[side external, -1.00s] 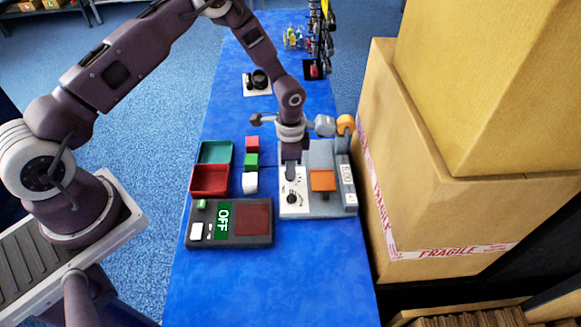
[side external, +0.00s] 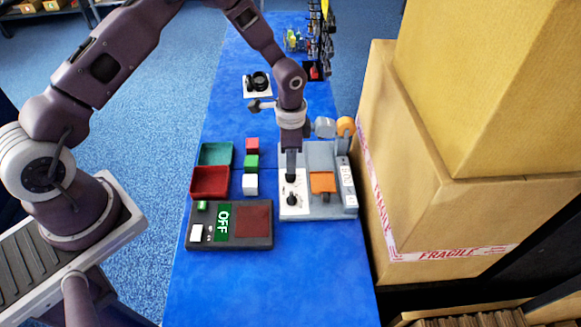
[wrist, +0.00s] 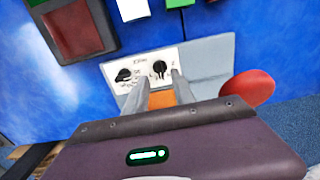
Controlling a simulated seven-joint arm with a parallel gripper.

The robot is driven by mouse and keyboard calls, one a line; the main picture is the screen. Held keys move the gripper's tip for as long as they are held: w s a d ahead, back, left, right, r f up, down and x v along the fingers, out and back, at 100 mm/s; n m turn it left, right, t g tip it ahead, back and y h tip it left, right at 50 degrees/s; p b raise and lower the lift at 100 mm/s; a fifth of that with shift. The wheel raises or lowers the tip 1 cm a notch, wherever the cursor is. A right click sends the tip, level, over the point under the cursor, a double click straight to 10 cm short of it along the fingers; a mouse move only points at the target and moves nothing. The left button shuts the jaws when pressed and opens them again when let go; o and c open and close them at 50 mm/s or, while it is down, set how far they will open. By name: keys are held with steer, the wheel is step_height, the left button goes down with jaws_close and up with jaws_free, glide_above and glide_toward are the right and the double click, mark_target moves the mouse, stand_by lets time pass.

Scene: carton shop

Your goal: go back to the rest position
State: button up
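My gripper (side external: 291,168) hangs fingers-down over the grey machine (side external: 320,213) on the blue table. In the wrist view my gripper (wrist: 160,78) shows two fingers with a gap between the tips and nothing held. Beyond the tips is the machine's white panel with two black knobs, one on the left (wrist: 124,75) and one on the right (wrist: 160,68). An orange pad (side external: 323,183) lies beside the panel. Whether the fingertips touch the upper knob cannot be told in the side view.
Tall cartons (side external: 430,200) stand close at right. The table's front is clear.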

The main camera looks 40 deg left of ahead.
steer(key=shift+r, duration=1.65)
steer(key=s+a+r+n+t, duration=0.1)
steer(key=s+r, duration=0.2)
steer(key=r, duration=0.4)
steer(key=s+a+r+n+t+y, duration=0.1)
steer(key=s+r, duration=0.1)
steer(key=r, duration=0.6)
steer(key=s+a+r+n+t, duration=0.1)
steer(key=s+r+n, duration=0.15)
steer(key=r, duration=0.45)
steer(key=s+r+n+t, duration=0.1)
steer(key=s+r, duration=0.3)
steer(key=s, duration=0.6)
steer(key=s+d+r+n+t+h, duration=0.1)
steer(key=s+r+n, duration=0.2)
steer(key=s, duration=0.7)
steer(key=shift+s+r+t, duration=0.25)
steer(key=shift+r+t, duration=0.05)
steer(key=shift+r, duration=0.15)
steer(key=shift+n, duration=0.25)
